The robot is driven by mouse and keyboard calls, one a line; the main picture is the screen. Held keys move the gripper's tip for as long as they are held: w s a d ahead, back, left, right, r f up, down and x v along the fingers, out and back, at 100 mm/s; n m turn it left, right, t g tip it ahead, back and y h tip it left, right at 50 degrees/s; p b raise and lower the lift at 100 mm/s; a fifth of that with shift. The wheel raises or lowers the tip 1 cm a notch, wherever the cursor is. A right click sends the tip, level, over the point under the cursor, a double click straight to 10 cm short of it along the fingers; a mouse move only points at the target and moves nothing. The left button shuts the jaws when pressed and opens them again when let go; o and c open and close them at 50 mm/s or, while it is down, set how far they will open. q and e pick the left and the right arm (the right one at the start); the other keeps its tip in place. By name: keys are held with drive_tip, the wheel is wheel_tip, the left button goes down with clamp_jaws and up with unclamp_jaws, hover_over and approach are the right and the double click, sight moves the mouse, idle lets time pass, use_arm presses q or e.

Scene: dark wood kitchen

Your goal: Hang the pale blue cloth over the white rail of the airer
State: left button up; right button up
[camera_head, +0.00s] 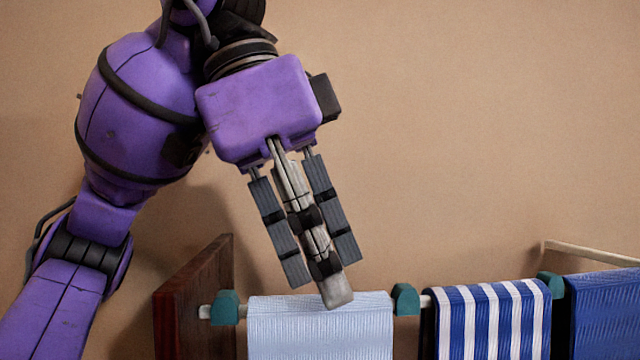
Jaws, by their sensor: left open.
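The pale blue cloth (320,332) hangs over the white rail (205,312) of the airer, between two teal pieces on the rail. Its top fold lies along the rail and its lower part runs out of the picture. My left gripper (321,273) points down from above, open, with its dark fingers spread. Its pale middle finger overlaps the cloth's top edge in the picture; I cannot tell whether it touches. No cloth shows held between the fingers. My right gripper is not in view.
The airer has a dark wooden end panel (198,300) at left. Teal pieces (225,307) sit along the rail. A blue-and-white striped cloth (490,320) and a dark blue cloth (605,315) hang to the right. A plain tan wall (480,120) stands behind.

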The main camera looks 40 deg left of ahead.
use_arm(q)
drive_tip(key=shift+s+r, duration=0.25)
drive_tip(key=shift+r, duration=0.85)
drive_tip(key=shift+w+r, duration=0.1)
drive_tip(key=shift+r, duration=2.15)
